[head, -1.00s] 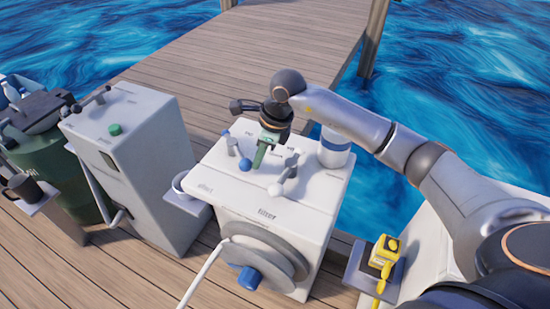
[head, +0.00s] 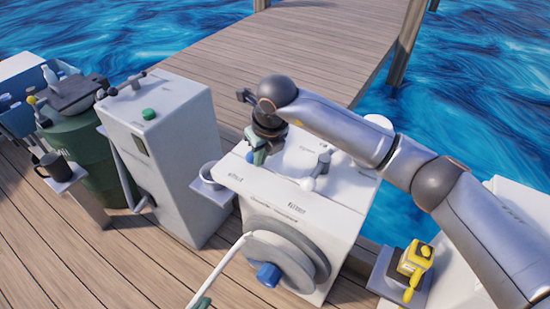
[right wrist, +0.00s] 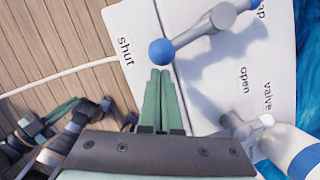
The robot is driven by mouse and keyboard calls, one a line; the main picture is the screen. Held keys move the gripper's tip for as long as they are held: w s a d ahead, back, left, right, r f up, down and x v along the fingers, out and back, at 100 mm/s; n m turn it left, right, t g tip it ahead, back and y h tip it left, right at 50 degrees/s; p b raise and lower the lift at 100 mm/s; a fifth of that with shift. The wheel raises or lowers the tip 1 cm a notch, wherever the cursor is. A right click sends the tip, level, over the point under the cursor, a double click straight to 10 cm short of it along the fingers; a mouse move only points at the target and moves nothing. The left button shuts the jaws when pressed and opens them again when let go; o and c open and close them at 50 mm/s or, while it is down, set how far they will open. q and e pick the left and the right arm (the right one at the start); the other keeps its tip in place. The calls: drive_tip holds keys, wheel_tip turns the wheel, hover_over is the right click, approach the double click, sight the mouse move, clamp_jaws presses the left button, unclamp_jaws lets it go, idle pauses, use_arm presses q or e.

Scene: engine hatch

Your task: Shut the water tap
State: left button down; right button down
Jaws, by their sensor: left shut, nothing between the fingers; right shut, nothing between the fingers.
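The water tap's lever (right wrist: 205,33) is grey and ends in a blue ball (right wrist: 161,52). The ball also shows in the head view (head: 250,157), near the left edge of the white filter box's top. My right gripper (right wrist: 159,73) is shut and empty, its green fingertips right at the ball; I cannot tell if they touch. The word "shut" is printed left of the ball in the wrist view, and "open" right of it. In the head view my right gripper (head: 258,153) hides most of the lever. My left gripper (head: 201,303) is shut and empty; only its tip shows at the bottom edge.
A white-knobbed valve lever (head: 308,183) stands on the filter box (head: 265,190) beside the tap. A grey wheel with a blue handle (head: 268,274) is on its front. A grey cabinet (head: 170,130) stands left. A yellow tool (head: 415,260) sits on a shelf right.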

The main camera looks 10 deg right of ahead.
drive_tip(key=shift+w+d, duration=0.3)
drive_tip(key=shift+w, duration=0.15)
drive_tip(key=shift+w+d+b, duration=0.15)
drive_tip(key=shift+w+b, duration=0.05)
drive_tip(key=shift+b, duration=0.1)
drive_tip(key=shift+d, duration=0.1)
